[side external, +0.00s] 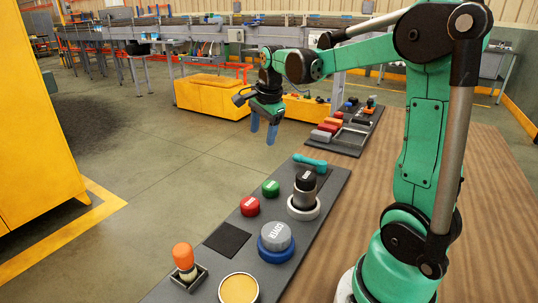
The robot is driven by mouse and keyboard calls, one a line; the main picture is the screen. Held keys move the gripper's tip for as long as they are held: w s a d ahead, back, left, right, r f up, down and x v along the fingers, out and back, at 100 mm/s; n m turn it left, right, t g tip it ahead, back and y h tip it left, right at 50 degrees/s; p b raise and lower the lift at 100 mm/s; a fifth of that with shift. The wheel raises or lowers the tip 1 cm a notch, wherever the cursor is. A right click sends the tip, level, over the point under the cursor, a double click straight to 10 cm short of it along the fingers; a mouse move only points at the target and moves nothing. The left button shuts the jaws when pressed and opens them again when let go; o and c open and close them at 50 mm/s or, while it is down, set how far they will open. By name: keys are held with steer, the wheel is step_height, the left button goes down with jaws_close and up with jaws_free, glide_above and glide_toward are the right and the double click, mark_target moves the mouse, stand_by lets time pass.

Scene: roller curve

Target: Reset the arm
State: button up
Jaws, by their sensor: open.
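My gripper (263,131) hangs from my green arm, with its two blue fingers pointing down and a gap between them. It is open and empty. It is in the air beyond the far edge of the dark board (334,190), apart from everything on it.
The board carries a red button (250,206), a green button (271,188), a black knob (305,181), a grey knob (276,236) on a blue base, an orange-topped stick (183,256) and a teal handle (310,160). A tray (347,142) with coloured blocks lies behind. Yellow bins (212,97) stand on the floor.

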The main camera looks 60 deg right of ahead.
steer(key=s+a+n+t, duration=0.2)
steer(key=s+a+n, duration=0.1)
steer(key=a+n, duration=0.6)
steer(key=s+a+f+n+t+y, duration=0.1)
steer(key=s+a+n+t, duration=0.1)
steer(key=a+n, duration=0.7)
steer(key=s+n, duration=0.1)
steer(key=n, duration=0.2)
steer(key=shift+s+f+t, duration=0.25)
steer(key=shift+t, duration=0.05)
